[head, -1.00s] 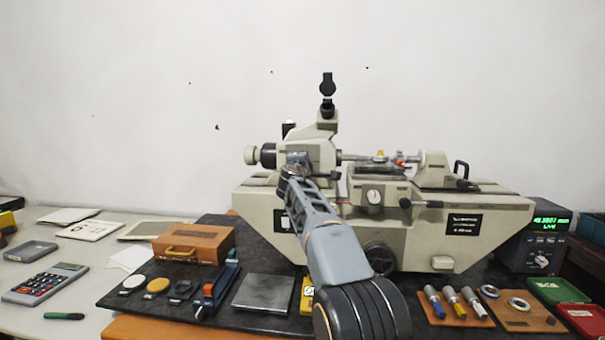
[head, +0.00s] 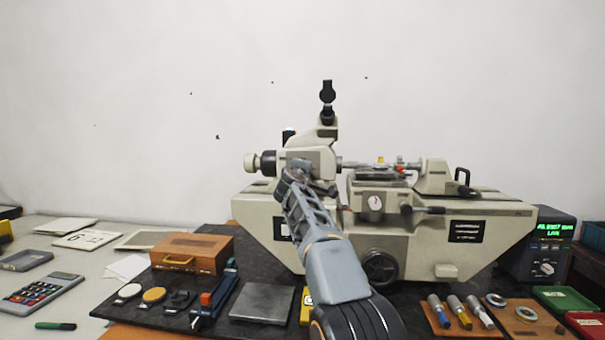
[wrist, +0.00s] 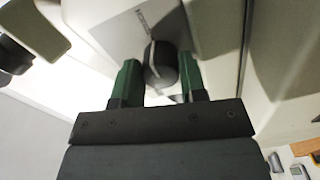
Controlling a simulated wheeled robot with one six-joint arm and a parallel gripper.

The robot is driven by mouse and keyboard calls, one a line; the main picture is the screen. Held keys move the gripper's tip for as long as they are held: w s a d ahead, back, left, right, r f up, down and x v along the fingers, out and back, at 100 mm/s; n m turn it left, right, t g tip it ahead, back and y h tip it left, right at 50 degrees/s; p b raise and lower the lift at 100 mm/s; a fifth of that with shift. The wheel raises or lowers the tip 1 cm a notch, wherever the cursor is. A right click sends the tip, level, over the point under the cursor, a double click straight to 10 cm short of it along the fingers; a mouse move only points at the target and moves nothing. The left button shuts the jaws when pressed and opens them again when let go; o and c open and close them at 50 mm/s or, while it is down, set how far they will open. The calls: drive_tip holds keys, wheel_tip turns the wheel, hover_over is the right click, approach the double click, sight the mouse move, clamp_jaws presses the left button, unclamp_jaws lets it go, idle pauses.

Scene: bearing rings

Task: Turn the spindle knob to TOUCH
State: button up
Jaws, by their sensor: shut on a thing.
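The measuring machine (head: 440,205) is a large pale bench instrument on a dark mat. My gripper (head: 299,168) is at the machine's left headstock in the head view, where my own arm hides the knob. In the wrist view, the round dark spindle knob (wrist: 162,64) stands on a pale plate between the two green fingers of my gripper (wrist: 158,74). The gripper is shut on the knob, one finger on each side. A lighter edge line shows on the knob's face. Small lettering on the plate above it is too blurred to read.
A readout box (head: 540,244) with green digits stands at the right. A wooden box (head: 191,252), a grey plate (head: 262,303) and small tools lie in front at the left. Ring gauges (head: 525,314) lie at the front right.

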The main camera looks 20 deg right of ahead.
drive_tip(key=o, duration=0.9)
drive_tip(key=b+v, duration=0.5)
drive_tip(key=v, duration=0.8)
drive_tip(key=shift+s+a+b, duration=0.1)
drive_tip(key=shift+s+b, duration=0.2)
drive_tip(key=shift+s, duration=0.1)
